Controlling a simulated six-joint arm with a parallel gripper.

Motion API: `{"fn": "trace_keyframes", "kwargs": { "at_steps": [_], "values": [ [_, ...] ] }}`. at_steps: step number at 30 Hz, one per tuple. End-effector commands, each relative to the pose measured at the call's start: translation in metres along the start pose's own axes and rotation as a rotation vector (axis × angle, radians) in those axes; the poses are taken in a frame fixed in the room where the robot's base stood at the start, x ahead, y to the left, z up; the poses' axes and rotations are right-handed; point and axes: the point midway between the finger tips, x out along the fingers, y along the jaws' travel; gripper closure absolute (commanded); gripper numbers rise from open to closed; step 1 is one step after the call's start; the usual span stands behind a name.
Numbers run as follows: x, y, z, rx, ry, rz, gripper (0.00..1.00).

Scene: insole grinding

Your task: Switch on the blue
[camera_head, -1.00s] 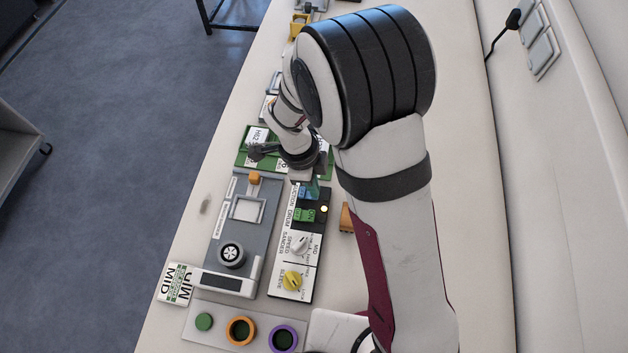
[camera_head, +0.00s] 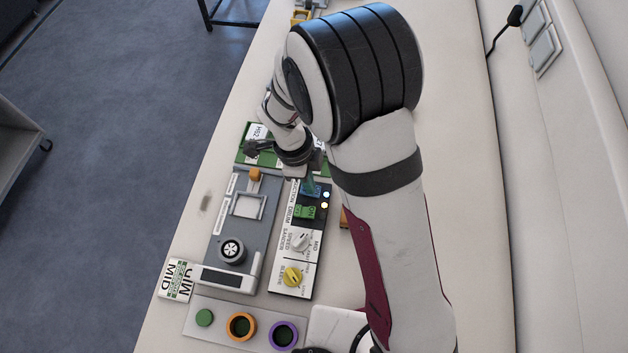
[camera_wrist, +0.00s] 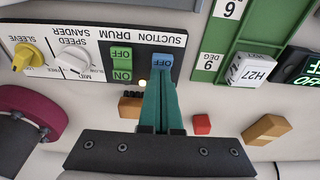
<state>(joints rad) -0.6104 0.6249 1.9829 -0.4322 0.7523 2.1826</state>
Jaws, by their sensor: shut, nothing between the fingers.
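The blue switch (camera_head: 310,191) sits at the SUCTION end of the black-and-white control panel (camera_head: 287,262), beside the green switch (camera_head: 305,212). In the wrist view, the blue switch (camera_wrist: 162,62) shows OFF on its far half; its near half is covered by my gripper's fingers. My gripper (camera_wrist: 158,88) is shut and empty, its teal fingertips at the blue switch, seemingly touching it. In the head view, my gripper (camera_head: 311,179) is partly hidden by my wrist. Two small lamps are lit next to the blue and green switches in the head view.
The panel also has a white knob (camera_wrist: 72,60) and a yellow knob (camera_wrist: 28,57). A grey machine (camera_head: 231,275) lies left of the panel, and a green board (camera_wrist: 215,58) lies beyond it. Small red (camera_wrist: 202,124) and orange (camera_wrist: 267,130) blocks lie nearby.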

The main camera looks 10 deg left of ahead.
Motion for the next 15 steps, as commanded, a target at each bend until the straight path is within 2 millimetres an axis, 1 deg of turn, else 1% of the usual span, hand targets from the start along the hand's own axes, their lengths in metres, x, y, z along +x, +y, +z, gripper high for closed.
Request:
{"fn": "trace_keyframes", "kwargs": {
  "at_steps": [10,13,15],
  "values": [
    [-0.003,0.0,0.001,0.002,0.0,-0.001,1.0],
    [-0.015,-0.001,-0.003,0.002,-0.001,-0.003,1.0],
    [-0.029,-0.001,-0.008,0.003,-0.002,-0.004,1.0]
  ]
}}
